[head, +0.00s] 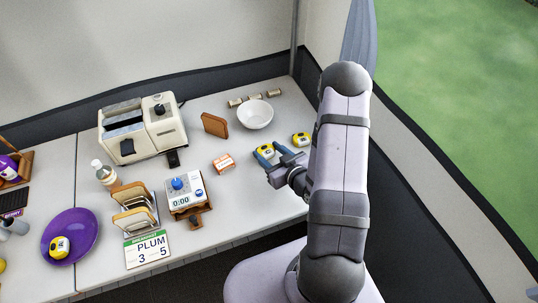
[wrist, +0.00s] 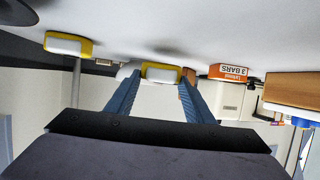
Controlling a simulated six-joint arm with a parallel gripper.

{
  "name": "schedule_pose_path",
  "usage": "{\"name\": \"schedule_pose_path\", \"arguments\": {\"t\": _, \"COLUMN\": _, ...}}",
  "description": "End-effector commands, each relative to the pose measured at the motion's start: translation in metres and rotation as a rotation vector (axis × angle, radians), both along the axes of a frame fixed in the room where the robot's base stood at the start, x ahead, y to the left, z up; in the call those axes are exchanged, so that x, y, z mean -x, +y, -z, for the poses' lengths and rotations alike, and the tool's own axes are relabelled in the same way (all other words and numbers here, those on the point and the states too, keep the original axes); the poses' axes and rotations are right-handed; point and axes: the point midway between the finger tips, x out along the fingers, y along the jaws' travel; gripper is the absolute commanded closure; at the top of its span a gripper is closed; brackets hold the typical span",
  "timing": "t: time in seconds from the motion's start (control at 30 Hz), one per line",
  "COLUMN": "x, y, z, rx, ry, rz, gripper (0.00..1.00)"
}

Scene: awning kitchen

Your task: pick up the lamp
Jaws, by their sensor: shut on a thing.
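My gripper (head: 273,153) is at the right part of the table, with its blue fingers closed around a small yellow-and-white thing (head: 266,151), which I take to be the lamp. In the wrist view the picture is upside down, and the lamp (wrist: 162,72) sits between the two fingertips (wrist: 160,80). I cannot tell whether it is clear of the table. A similar yellow-and-white thing (head: 301,139) stands just to the right, and it also shows in the wrist view (wrist: 68,45). Another (head: 60,246) lies on the purple plate (head: 82,225).
An orange-and-white box (head: 222,163) lies left of my gripper. A white bowl (head: 255,114) and a brown board (head: 214,125) stand behind.

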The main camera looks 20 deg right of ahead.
Motion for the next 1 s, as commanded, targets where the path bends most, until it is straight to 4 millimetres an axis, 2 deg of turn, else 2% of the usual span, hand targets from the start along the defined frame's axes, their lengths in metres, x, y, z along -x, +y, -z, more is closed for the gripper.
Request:
{"name": "schedule_pose_path", "arguments": {"t": 0.3, "x": -0.001, "y": -0.001, "z": -0.045, "rx": 0.003, "ry": -0.006, "rz": 0.001, "gripper": 0.76}}
{"name": "schedule_pose_path", "arguments": {"t": 0.5, "x": -0.001, "y": 0.0, "z": -0.066, "rx": 0.001, "ry": -0.003, "rz": -0.001, "gripper": 0.76}}
{"name": "schedule_pose_path", "arguments": {"t": 0.7, "x": 0.0, "y": 0.0, "z": -0.076, "rx": 0.001, "ry": -0.002, "rz": 0.0, "gripper": 0.76}}
{"name": "schedule_pose_path", "arguments": {"t": 1.0, "x": 0.0, "y": 0.0, "z": -0.078, "rx": 0.0, "ry": -0.001, "rz": -0.002, "gripper": 0.76}}
